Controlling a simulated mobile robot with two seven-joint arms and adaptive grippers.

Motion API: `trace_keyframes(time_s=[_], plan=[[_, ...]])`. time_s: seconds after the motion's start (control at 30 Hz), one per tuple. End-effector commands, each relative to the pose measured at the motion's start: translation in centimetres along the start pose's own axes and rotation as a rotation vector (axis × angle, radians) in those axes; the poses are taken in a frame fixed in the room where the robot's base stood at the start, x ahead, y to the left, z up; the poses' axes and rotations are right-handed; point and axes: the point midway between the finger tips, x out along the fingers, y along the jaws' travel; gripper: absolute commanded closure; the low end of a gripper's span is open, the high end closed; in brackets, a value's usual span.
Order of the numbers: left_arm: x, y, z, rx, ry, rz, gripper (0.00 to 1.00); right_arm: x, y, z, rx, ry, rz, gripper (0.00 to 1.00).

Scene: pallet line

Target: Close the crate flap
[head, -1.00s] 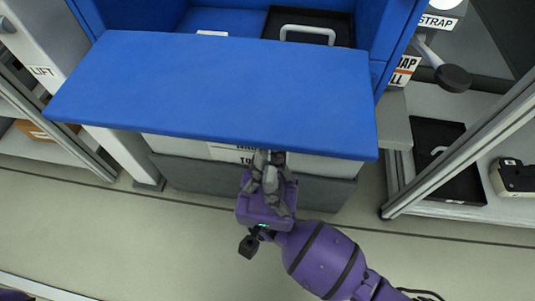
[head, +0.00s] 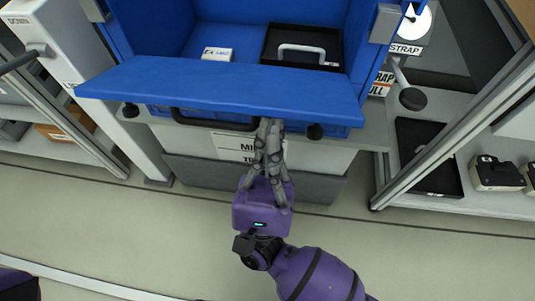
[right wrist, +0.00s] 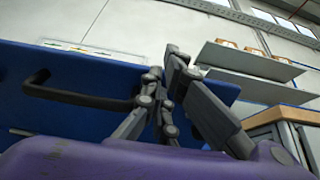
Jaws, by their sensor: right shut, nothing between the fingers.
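The blue crate flap (head: 225,85) is a flat panel across the front of the blue crate (head: 360,60) in the head view. It is tilted partly up, and the crate behind it is open. Its underside (right wrist: 75,75), with a dark handle (right wrist: 75,95), shows in the right wrist view. My right gripper (head: 269,125) is shut and empty, with its fingertips at the flap's lower front edge, near the middle. I cannot tell for sure whether they touch it. My left gripper is not in view.
Inside the crate are a black tray (head: 325,62) with a white handle and a small white labelled box (head: 217,54). A dark round-ended lever (head: 412,98) sticks out at the right. Metal rails stand on both sides. The floor (head: 130,220) in front is clear.

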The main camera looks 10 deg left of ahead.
Motion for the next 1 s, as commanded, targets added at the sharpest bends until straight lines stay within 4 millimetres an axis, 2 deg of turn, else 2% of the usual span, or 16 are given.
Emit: trace_keyframes(time_s=[0.03, 0.17, 0.37, 0.53, 0.7, 0.83, 1.0], plan=[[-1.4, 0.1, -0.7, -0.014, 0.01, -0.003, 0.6, 1.8, -0.1, 0.8, 0.001, 0.04, -0.004, 1.0], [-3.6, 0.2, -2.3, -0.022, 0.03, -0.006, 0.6, 4.0, -0.1, 0.9, 0.002, 0.165, -0.004, 1.0], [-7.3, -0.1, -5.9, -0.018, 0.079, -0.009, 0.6, 7.3, -0.1, 0.6, 0.002, 0.354, -0.005, 1.0], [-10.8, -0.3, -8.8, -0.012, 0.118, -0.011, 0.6, 9.9, -0.1, -0.2, 0.001, 0.506, -0.006, 1.0], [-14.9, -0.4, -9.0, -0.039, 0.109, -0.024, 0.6, 12.3, -0.1, -1.3, 0.002, 0.65, -0.006, 1.0], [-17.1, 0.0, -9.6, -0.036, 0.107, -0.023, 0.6, 13.9, -0.1, -2.2, 0.003, 0.757, -0.007, 1.0], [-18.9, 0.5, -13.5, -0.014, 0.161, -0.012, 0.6, 15.6, -0.1, -3.7, 0.003, 0.883, -0.008, 1.0]])
